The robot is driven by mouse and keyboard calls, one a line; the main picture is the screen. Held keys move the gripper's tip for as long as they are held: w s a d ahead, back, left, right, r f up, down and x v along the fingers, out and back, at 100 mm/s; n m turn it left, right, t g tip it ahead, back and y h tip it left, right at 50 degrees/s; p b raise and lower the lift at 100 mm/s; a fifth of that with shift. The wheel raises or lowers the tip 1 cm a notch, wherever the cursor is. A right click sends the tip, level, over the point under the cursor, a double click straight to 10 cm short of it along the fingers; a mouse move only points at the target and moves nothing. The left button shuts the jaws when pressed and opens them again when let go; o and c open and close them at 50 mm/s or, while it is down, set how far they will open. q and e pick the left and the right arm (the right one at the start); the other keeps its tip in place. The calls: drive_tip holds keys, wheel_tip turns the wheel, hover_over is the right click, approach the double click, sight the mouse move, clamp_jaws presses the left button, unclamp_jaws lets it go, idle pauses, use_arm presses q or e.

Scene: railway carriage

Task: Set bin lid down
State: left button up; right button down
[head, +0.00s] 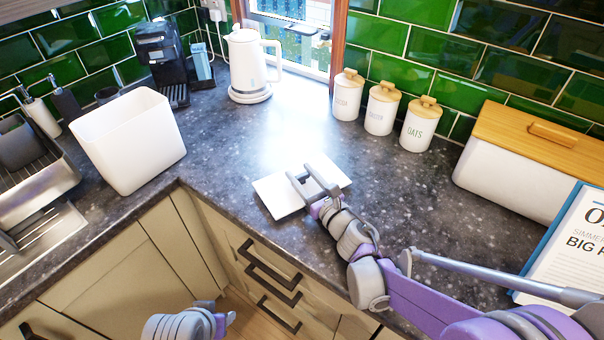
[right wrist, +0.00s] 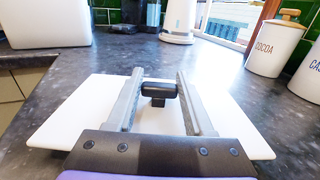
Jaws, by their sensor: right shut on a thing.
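The bin lid is a flat white plate (head: 275,200) with a small dark handle, at the front edge of the dark speckled countertop. It also shows in the right wrist view (right wrist: 65,128). My right gripper (head: 313,178) is shut on the lid's black handle (right wrist: 158,92), its fingers on either side of it. The lid looks level and at or just above the counter; I cannot tell whether it touches. The white bin (head: 128,145) stands open-topped on the counter to the left. My left gripper (head: 217,312) shows only partly at the bottom of the head view, over the floor.
A white kettle (head: 246,65) and a black coffee machine (head: 162,62) stand at the back. Three white canisters (head: 380,108) and a bread bin (head: 510,170) with a wooden lid line the right wall. The counter between the lid and kettle is clear.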

drive_tip(key=shift+f, duration=0.25)
drive_tip(key=shift+c, duration=1)
unclamp_jaws()
drive_tip(key=shift+s, duration=0.1)
drive_tip(key=v, duration=1)
drive_tip(key=shift+s+d+b, duration=0.25)
drive_tip(key=shift+d+b, duration=0.05)
clamp_jaws()
idle(0.6)
